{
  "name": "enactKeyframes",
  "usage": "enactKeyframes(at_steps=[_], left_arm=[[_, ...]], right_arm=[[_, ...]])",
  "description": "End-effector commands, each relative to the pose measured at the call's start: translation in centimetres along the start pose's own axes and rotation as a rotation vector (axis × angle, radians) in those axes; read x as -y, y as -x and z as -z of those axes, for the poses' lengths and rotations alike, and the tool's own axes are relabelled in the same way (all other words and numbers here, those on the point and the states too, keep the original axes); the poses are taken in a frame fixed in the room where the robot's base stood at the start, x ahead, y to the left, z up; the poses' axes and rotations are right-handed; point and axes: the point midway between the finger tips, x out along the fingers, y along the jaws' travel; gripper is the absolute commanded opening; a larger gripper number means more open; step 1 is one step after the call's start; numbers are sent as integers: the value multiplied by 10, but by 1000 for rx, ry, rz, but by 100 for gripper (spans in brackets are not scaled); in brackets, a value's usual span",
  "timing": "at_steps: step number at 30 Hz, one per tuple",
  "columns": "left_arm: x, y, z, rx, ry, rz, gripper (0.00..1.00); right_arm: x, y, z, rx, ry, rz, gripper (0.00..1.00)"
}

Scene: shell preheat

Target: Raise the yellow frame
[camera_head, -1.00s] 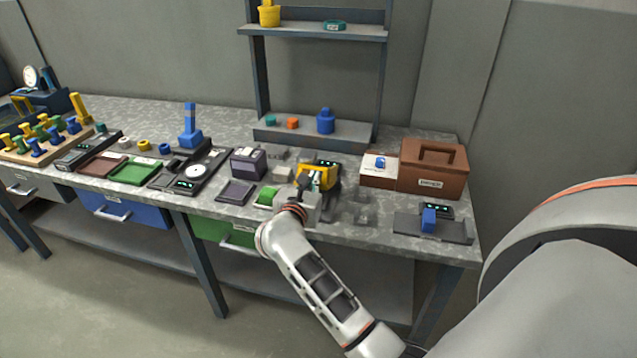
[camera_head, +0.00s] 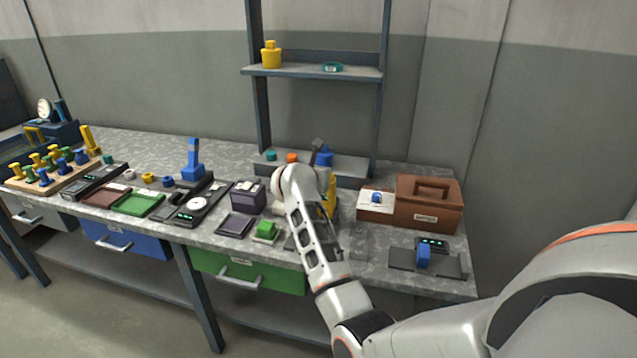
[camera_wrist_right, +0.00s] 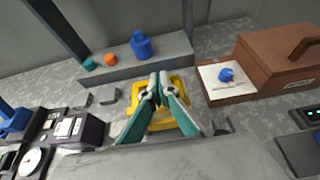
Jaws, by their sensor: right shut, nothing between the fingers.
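The yellow frame (camera_head: 331,200) stands on the bench in the head view, mostly hidden behind my right arm. In the right wrist view the yellow frame (camera_wrist_right: 179,82) shows behind and around the fingers. My right gripper (camera_wrist_right: 159,80) is shut with nothing between its fingers. Its tips overlap the frame in that view; I cannot tell whether they touch it. In the head view my right wrist hides most of the frame's surroundings. My left gripper is not in view.
Behind the frame is a low grey step (camera_wrist_right: 120,68) with a blue bottle-like piece (camera_wrist_right: 141,44). A brown box (camera_head: 430,205) stands to the right, a dark purple box (camera_head: 248,197) to the left.

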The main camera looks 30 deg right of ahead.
Motion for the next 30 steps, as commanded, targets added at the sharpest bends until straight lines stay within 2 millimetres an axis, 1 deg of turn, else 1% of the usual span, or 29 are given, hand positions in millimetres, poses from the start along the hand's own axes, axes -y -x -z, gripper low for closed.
enactKeyframes(at_steps=[1,6,12,18,30], left_arm=[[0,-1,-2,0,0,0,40],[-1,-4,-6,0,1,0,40],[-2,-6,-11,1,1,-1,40],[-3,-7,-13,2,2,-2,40],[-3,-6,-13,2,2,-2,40]], right_arm=[[0,-7,3,1,6,2,0],[0,-21,-1,3,6,1,0],[0,-31,-4,3,6,2,0],[0,-35,-5,4,6,1,0],[0,-35,-6,4,6,2,0]])
